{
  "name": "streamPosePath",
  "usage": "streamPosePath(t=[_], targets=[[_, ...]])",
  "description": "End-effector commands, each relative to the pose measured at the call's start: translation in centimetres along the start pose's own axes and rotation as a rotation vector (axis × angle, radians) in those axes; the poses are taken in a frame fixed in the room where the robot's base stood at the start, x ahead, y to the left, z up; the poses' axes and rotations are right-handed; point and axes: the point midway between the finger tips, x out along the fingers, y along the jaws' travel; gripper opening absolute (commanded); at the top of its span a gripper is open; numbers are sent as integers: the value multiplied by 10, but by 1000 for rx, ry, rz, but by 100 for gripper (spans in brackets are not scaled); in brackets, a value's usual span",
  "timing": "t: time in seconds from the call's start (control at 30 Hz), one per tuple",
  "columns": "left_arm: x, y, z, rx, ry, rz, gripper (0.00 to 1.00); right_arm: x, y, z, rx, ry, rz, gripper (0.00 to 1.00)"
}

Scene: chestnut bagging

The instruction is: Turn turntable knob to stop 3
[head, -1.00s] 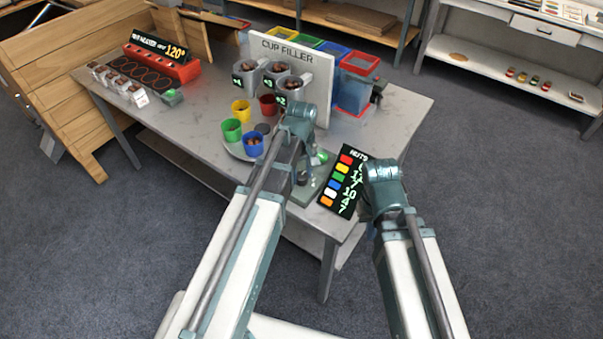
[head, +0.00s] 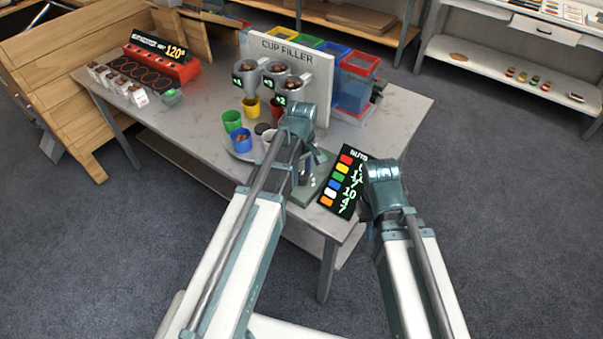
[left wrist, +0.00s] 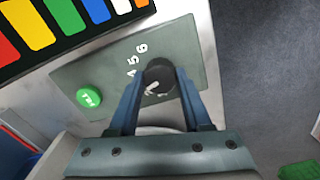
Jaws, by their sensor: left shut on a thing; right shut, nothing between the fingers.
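The dark turntable knob (left wrist: 159,72) sits on a grey-green panel (left wrist: 78,62) with the printed numbers 5 and 6 visible beside it. My left gripper (left wrist: 160,88) is shut on the knob, one finger on each side. The other numbers are partly hidden, and I cannot tell which stop the knob points to. In the head view, the turntable (head: 243,156) carries a green cup (head: 232,121), a blue cup (head: 241,141), a yellow cup (head: 251,108), a red cup (head: 276,110) and a white cup (head: 269,141), partly behind my left arm. My right gripper (head: 369,222) is shut and mostly hidden by its arm.
A green button (left wrist: 89,97) sits on the same panel. The nuts board (head: 343,184) lies beside it. The cup filler (head: 318,72) with hoppers stands behind the turntable. A red nut heater (head: 160,66) stands at the table's far left.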

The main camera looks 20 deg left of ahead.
Motion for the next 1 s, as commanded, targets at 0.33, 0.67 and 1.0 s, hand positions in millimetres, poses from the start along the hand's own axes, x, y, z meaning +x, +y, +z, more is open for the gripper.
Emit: streamPosePath(t=[0.33,0.67,1.0], targets=[[0,0,0,1,0,0,79,0,0,0,0,0,0,0],[-8,0,0,1,0,0,79,-8,1,0,0,0,0,0],[-48,0,0,1,0,0,79,-48,5,3,0,0,0,0]])
